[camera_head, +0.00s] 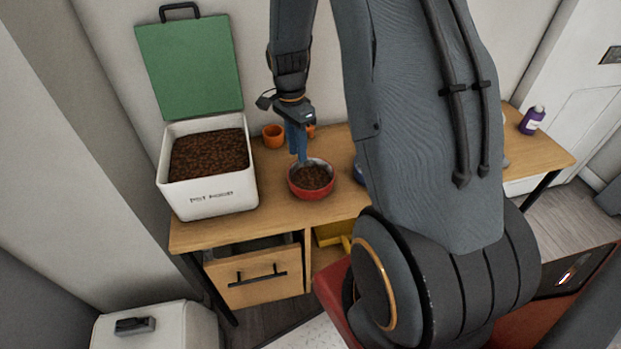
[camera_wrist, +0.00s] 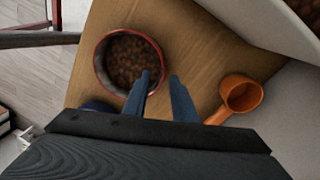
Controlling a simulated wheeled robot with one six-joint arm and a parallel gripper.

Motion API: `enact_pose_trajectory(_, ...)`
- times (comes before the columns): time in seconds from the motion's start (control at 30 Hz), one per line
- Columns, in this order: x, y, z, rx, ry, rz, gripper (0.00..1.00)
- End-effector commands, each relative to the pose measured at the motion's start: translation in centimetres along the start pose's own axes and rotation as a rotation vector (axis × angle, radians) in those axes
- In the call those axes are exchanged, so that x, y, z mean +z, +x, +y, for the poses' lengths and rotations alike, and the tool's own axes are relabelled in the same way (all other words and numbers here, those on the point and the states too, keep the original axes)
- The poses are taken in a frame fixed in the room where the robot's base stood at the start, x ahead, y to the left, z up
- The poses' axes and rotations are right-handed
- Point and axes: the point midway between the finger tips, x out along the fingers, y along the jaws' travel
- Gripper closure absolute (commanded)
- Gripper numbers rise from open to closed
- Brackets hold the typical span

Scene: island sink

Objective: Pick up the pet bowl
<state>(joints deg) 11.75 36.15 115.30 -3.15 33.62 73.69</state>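The pet bowl (camera_head: 313,194) is red, round and upright on the wooden table, with brown kibble in it. In the wrist view the bowl (camera_wrist: 99,69) lies left of centre. My gripper (camera_head: 298,158) points down at the bowl's back left rim. In the wrist view my gripper (camera_wrist: 160,76) has its two blue fingers apart with a gap between them. One finger overlaps the inside of the bowl and the other is outside, so the near rim lies between them in the picture. I cannot tell whether either finger touches the bowl.
A white pet food bin (camera_head: 212,194) with its green lid (camera_head: 190,66) raised stands left of the bowl. An orange cup or scoop (camera_head: 273,136) is behind it; an orange scoop (camera_wrist: 240,94) shows in the wrist view. A purple bottle (camera_head: 532,120) stands far right. A drawer (camera_head: 255,278) is below.

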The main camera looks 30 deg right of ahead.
Motion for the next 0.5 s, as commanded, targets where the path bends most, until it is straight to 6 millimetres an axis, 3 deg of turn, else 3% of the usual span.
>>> enact_pose_trajectory(0.3,0.1,3.5,-0.1,0.003,0.001,-0.001,0.75)
enact_pose_trajectory(0.5,0.1,4.8,-0.2,0.0,0.001,0.0,0.75)
